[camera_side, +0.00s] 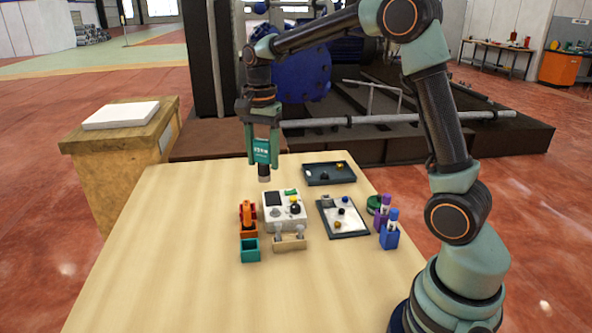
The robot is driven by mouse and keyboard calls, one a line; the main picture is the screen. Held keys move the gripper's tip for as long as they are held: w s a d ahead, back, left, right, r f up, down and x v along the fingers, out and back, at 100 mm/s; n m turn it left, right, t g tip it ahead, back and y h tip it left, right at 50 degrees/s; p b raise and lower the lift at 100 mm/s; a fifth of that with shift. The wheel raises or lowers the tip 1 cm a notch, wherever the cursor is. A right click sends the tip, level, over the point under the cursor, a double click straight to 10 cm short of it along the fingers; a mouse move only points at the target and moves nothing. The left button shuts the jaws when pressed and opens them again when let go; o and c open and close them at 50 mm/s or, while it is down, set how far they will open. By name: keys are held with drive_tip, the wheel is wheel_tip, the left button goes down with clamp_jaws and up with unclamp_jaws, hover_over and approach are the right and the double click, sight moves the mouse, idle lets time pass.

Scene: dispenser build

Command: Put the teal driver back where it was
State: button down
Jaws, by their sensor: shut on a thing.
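My gripper (262,132) is shut on the teal driver (262,152). The driver hangs upright with its dark end down, above the table near its back edge, and shows pale lettering on its side. A small open teal holder (250,252) stands at the front left of the group of things and looks empty. It is lower in the picture and slightly left of my gripper, well apart from the driver.
An orange driver (248,214) stands in an orange holder behind the teal one. A white device (284,213), a tan stand (289,244), dark trays (315,182) and blue and purple holders (389,240) fill the right side. The table's left part is clear.

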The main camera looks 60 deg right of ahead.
drive_tip(key=a+r+n, duration=0.2)
drive_tip(key=a+r, duration=0.1)
drive_tip(key=a, duration=0.4)
drive_tip(key=f, duration=2)
drive_tip(key=shift+s+a, duration=0.2)
drive_tip(key=shift+s, duration=0.1)
drive_tip(key=shift+c, duration=1)
unclamp_jaws()
drive_tip(key=shift+f, duration=0.1)
